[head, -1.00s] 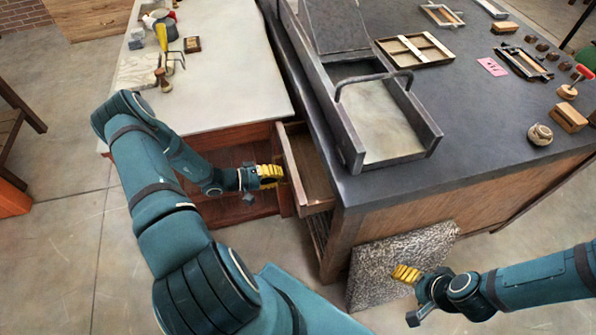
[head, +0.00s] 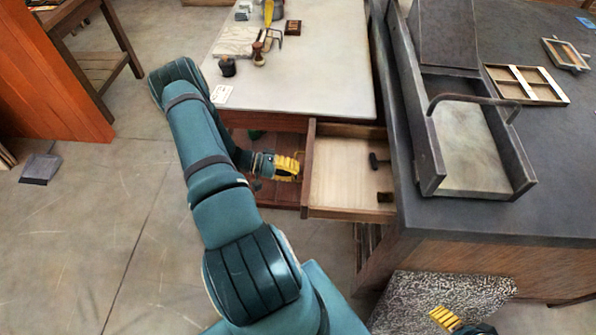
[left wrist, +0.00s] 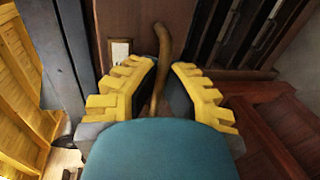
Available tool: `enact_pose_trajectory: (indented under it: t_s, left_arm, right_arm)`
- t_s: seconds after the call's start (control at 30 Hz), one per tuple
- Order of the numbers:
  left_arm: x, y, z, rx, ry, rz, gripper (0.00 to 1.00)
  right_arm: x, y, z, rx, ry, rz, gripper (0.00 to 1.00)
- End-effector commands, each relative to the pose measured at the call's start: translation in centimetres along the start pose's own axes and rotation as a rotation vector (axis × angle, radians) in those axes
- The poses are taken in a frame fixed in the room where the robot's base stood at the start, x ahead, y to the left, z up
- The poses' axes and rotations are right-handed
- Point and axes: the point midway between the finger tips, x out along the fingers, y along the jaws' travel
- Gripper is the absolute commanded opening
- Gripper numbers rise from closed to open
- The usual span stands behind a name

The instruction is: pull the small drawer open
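The small drawer (head: 350,172) is pulled out to the left from beneath the dark press table in the head view. Its inside is pale wood, and a dark T-shaped item (head: 379,161) and a small brown block (head: 385,197) lie in it. My left gripper (head: 298,168) is at the drawer's left front panel (head: 308,170). In the left wrist view the curved brown handle (left wrist: 161,50) runs between the yellow fingers of my left gripper (left wrist: 168,70), which close in around it. My right gripper (head: 437,315) is at the bottom edge of the head view, partly cut off.
The white-topped table (head: 300,75) holds tools at its far end. The dark press table (head: 470,215) carries a tray with a bar handle (head: 475,98).

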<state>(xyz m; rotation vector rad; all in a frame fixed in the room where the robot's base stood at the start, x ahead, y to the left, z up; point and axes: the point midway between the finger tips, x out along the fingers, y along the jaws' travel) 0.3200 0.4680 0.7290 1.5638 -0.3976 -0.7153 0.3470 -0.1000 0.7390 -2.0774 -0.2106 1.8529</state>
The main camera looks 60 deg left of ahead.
Motion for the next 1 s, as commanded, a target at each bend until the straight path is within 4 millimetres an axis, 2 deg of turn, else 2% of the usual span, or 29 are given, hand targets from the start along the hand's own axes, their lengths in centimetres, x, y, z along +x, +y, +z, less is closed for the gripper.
enact_pose_trajectory:
  t_s: [0.2, 0.27, 0.3, 0.33, 0.6, 0.73, 0.87, 1.0]
  left_arm:
    - [0.0, 0.0, 0.0, 0.0, 0.001, -0.002, 0.0]
    - [0.0, 0.0, 0.0, 0.0, 0.001, -0.002, 0.21]
    - [0.0, 0.0, 0.0, 0.0, 0.001, -0.001, 0.35]
    - [0.0, 0.0, 0.0, 0.0, 0.001, -0.001, 0.39]
    - [0.0, 0.0, 0.0, 0.001, 0.001, -0.001, 0.39]
    - [-0.7, 0.0, -0.1, 0.001, 0.002, -0.001, 0.39]
    - [-2.6, 0.0, 0.0, 0.001, 0.004, -0.003, 0.39]
    - [-5.5, 0.0, -0.1, 0.001, 0.004, -0.004, 0.39]
  right_arm:
    - [0.0, 0.0, 0.0, 0.0, 0.0, 0.0, 0.74]
    - [0.0, 0.0, 0.0, 0.0, 0.0, 0.0, 0.74]
    - [0.0, 0.0, 0.0, 0.0, 0.0, 0.0, 0.74]
    - [0.0, 0.0, 0.0, 0.0, 0.0, 0.0, 0.74]
    - [0.0, 0.0, 0.0, 0.0, 0.0, 0.0, 0.74]
    - [0.0, 0.0, 0.0, 0.0, 0.0, 0.0, 0.74]
    - [0.0, 0.0, 0.0, 0.0, 0.0, 0.0, 0.74]
    - [0.0, 0.0, 0.0, 0.0, 0.0, 0.0, 0.74]
